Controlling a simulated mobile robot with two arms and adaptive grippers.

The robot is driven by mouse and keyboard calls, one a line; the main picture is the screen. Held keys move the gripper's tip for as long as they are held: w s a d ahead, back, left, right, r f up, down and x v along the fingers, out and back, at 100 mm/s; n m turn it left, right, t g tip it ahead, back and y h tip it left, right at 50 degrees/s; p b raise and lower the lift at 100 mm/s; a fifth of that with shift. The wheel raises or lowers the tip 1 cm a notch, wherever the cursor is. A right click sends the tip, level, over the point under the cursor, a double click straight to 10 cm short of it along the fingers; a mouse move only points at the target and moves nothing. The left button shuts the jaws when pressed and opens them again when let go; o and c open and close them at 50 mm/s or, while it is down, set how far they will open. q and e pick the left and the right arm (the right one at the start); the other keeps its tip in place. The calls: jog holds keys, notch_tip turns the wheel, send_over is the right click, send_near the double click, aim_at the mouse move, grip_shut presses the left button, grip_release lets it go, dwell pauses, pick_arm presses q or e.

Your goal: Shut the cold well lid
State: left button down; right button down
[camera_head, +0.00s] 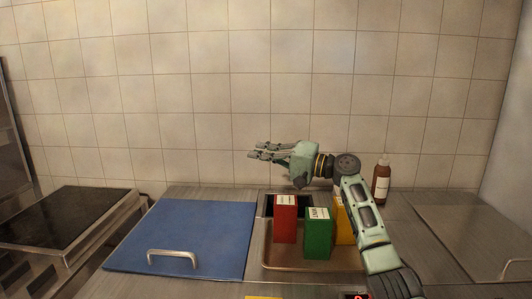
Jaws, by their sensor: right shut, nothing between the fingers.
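A flat blue panel (190,230) with a metal bar handle (172,256) lies on the counter at the left. A steel panel (475,230) with a similar handle (515,265) lies flat at the right. I cannot tell for sure which is the cold well lid. Between them is a recessed opening (267,208), partly hidden by boxes. My right gripper (256,152) is shut and empty, pointing left, above and behind the boxes and apart from both panels and handles. My left gripper is out of view.
A red box (285,222), a green box (318,235) and a partly hidden yellow box (341,222) stand in the middle, by a steel tray-like surface (285,263). A brown bottle (381,182) stands behind my right arm. A dark griddle (65,225) is at far left. The tiled wall closes the back.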

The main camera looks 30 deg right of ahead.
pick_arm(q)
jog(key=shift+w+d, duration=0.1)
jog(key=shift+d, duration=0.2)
